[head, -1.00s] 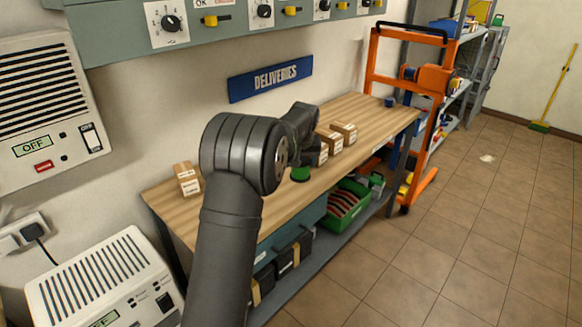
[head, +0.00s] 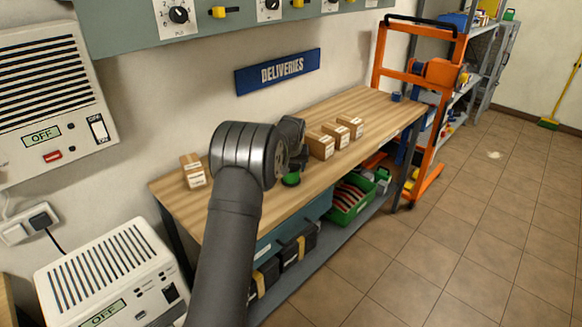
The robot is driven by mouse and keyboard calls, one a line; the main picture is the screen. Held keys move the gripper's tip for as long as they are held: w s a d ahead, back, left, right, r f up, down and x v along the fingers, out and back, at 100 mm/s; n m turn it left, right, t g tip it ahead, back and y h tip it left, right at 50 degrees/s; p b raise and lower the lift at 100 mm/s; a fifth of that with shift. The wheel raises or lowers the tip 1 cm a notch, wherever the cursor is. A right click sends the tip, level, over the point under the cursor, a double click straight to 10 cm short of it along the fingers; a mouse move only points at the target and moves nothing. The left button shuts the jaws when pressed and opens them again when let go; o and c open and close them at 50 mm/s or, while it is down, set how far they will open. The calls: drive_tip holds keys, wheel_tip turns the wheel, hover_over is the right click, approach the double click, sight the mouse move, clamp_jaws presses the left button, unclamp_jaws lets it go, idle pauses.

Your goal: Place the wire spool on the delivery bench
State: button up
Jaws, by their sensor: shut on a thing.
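The delivery bench (head: 243,159) has a wooden top and stands against the wall under a blue DELIVERIES sign (head: 278,72). My gripper (head: 290,169) is over the bench's front part, mostly hidden behind my dark arm. It is shut on the wire spool (head: 291,180), of which only a green rim shows below it. The spool is close to the bench's front edge in the picture. I cannot tell whether it touches the top.
Several small cardboard boxes stand on the bench: one at left (head: 193,170), others right of my gripper (head: 321,146). A small blue item (head: 397,97) sits at the far end. A green crate (head: 349,210) is on the lower shelf. An orange lift frame (head: 438,72) stands beyond.

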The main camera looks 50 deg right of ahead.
drive_tip(key=shift+f, duration=0.1)
drive_tip(key=o, duration=1.2)
drive_tip(key=shift+s+a+r, duration=0.1)
drive_tip(key=shift+r, duration=0.35)
drive_tip(key=v, duration=1.1)
drive_tip(key=shift+r, duration=0.1)
